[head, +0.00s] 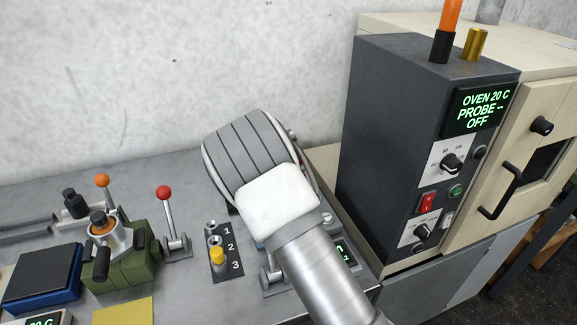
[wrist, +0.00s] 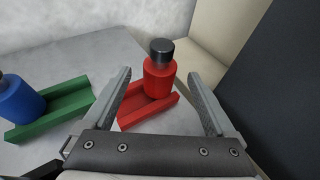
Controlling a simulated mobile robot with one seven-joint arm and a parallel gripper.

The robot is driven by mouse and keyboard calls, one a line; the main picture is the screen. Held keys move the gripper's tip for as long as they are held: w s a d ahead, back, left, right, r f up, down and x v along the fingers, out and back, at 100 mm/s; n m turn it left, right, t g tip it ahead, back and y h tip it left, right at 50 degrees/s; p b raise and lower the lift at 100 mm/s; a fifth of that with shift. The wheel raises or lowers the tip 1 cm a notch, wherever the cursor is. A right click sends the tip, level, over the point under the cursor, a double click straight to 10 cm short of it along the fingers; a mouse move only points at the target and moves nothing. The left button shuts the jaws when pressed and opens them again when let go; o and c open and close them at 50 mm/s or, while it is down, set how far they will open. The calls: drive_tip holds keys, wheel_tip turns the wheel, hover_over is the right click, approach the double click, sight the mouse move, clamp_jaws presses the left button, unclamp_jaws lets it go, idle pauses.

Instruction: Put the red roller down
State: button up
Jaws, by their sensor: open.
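The red roller (wrist: 159,78), with a black end (wrist: 161,50), shows in the wrist view at a red cradle (wrist: 131,114). Its lower part appears to rest against the cradle, though I cannot tell how fully it is seated. My gripper (wrist: 160,73) is open, with one finger on each side of the roller. Gaps show between the fingers and the roller. In the head view my arm hides the roller, its cradle and the fingertips.
A blue roller (wrist: 17,102) sits in a green cradle (wrist: 60,112) to the left. A dark control cabinet (head: 400,130) and a beige oven (head: 545,110) stand close on the right. A wall rises behind. Levers and a numbered plug panel (head: 225,262) occupy the bench front.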

drive_tip(key=shift+v, duration=1.9)
